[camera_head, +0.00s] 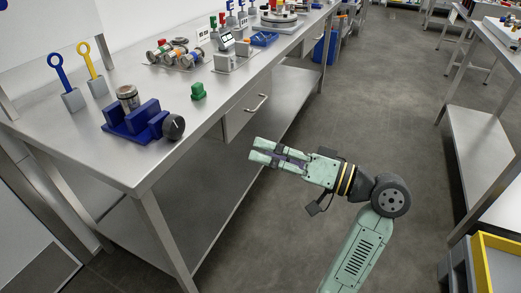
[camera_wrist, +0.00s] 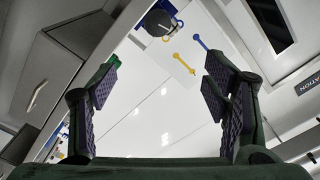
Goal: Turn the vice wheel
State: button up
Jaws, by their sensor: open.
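A blue vice (camera_head: 133,121) sits on the steel bench near its front left corner. A metal cylinder (camera_head: 128,98) stands upright at the vice. The vice wheel (camera_head: 173,127), dark grey and round with a light mark, is on the vice's right side, close to the bench's front edge. My gripper (camera_head: 254,149) is in front of the bench, to the right of the wheel and clear of it. Its two fingers are apart with nothing between them. In the wrist view the wheel (camera_wrist: 158,22) shows at the top, beyond the spread fingers (camera_wrist: 160,112), and the vice is partly cut off.
A drawer handle (camera_head: 256,104) sticks out below the bench top. Open floor (camera_head: 340,110) lies right of the bench.

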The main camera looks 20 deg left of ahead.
jog(key=shift+c, duration=1.3)
jog(key=n+b, duration=0.7)
jog(key=n, duration=0.4)
send_near(178, 129)
jog(key=a, duration=0.3)
jog(key=a+p, duration=0.1)
jog(key=a, duration=0.2)
jog(key=a+p, duration=0.1)
jog(key=a, duration=0.2)
jog(key=shift+w+a+r, duration=0.2)
jog(key=shift+w+a, duration=0.05)
jog(key=shift+w, duration=0.15)
jog(key=shift+w+a+f, duration=0.1)
jog(key=shift+a, duration=0.65)
jog(key=shift+c, duration=0.3)
jog(key=c, duration=0.8)
jog(key=shift+c, duration=0.2)
